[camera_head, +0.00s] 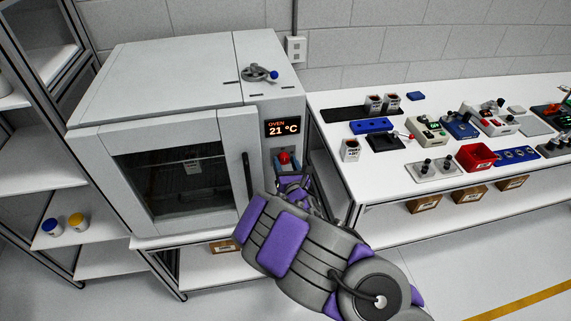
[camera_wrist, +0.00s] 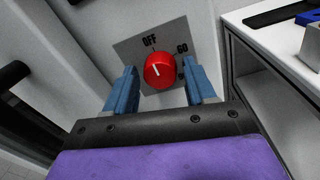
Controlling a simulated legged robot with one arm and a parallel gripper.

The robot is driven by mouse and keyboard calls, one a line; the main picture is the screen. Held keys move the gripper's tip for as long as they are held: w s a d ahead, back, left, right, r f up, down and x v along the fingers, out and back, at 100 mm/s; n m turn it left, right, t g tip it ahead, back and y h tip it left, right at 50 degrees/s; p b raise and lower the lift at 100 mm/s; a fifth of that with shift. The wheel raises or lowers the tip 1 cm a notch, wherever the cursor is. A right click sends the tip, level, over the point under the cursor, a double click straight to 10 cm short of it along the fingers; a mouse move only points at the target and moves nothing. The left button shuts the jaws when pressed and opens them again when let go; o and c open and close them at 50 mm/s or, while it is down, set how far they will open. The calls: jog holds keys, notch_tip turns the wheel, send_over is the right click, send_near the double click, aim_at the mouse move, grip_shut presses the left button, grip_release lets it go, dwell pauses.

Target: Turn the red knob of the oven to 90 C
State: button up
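The oven (camera_head: 160,75) is a white box with a dark window, and its display (camera_head: 283,127) reads "OVEN 21 °C". The red knob (camera_head: 283,158) sits below the display on the front panel. My gripper (camera_wrist: 162,88) is open, with one blue finger on each side of the knob and visible gaps between. It also shows in the head view (camera_head: 291,172), just in front of and below the knob.
The oven door handle (camera_head: 248,176) stands left of the knob. A white table (camera_head: 335,170) with cups, trays and control boxes is close on the right. A grey part with a blue tip (camera_head: 260,73) lies on top of the oven. A shelf rack (camera_head: 40,150) stands left.

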jog(key=c, duration=0.8)
jog(key=shift+c, duration=0.2)
